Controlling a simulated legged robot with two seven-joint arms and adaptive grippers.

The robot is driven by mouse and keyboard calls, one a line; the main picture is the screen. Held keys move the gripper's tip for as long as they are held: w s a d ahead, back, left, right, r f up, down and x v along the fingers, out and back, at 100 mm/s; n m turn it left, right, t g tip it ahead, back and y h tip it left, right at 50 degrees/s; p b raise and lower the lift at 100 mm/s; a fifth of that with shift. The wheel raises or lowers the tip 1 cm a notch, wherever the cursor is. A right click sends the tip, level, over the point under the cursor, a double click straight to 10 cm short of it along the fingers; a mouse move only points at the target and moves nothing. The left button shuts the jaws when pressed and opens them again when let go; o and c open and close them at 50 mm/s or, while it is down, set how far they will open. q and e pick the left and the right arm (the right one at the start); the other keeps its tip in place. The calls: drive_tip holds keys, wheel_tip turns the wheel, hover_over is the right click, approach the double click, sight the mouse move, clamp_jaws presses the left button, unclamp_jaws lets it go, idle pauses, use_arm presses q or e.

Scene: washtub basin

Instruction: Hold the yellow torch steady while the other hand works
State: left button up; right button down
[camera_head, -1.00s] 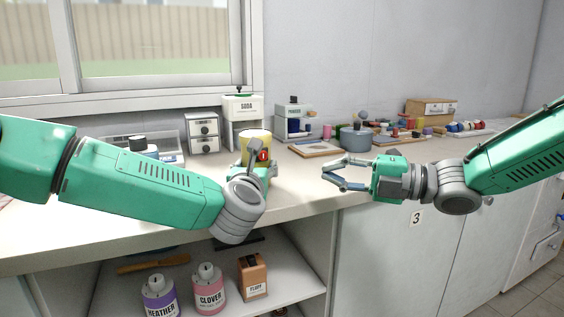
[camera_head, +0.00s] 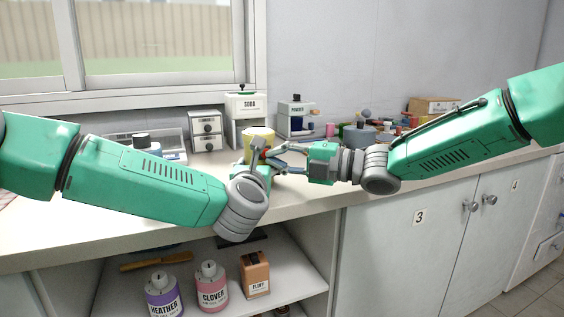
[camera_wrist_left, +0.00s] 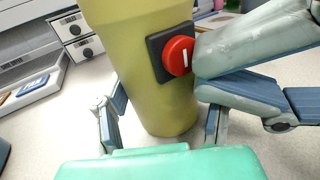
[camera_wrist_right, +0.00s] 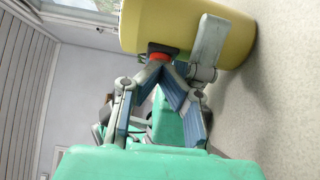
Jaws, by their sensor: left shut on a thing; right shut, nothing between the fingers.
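The yellow torch (camera_head: 258,140) stands upright on the counter, mostly hidden behind my grippers in the head view. My left gripper (camera_head: 262,172) is shut around its body, with a finger on each side in the left wrist view (camera_wrist_left: 160,120). A red round switch (camera_wrist_left: 178,55) on a dark square plate faces out from the torch. My right gripper (camera_wrist_right: 160,72) is shut and empty. Its fingertips are at the red switch in the right wrist view and appear to touch its edge in the left wrist view.
A SUDA dispenser (camera_head: 246,106), a small drawer unit (camera_head: 206,131) and a POWDER box (camera_head: 297,118) stand behind. A blue-grey pot (camera_head: 358,138) and several spools are to the right. Bottles (camera_head: 211,290) sit on the shelf below. The counter front at left is clear.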

drive_tip(key=shift+w, duration=0.1)
use_arm(q)
drive_tip(key=shift+o, duration=0.2)
drive_tip(key=shift+d, duration=0.2)
use_arm(e)
drive_tip(key=shift+w+a, duration=0.3)
drive_tip(key=shift+w, duration=0.55)
use_arm(q)
drive_tip(key=shift+s+d, duration=0.1)
drive_tip(key=shift+s, duration=0.1)
use_arm(e)
drive_tip(key=shift+d, duration=0.1)
use_arm(q)
drive_tip(key=shift+w+a+f, duration=0.1)
drive_tip(key=shift+w+a, duration=0.05)
drive_tip(key=shift+a, duration=0.05)
use_arm(e)
drive_tip(key=v, duration=0.8)
drive_tip(key=shift+s, duration=0.1)
use_arm(q)
drive_tip(key=o, duration=1.5)
drive_tip(key=shift+a, duration=0.1)
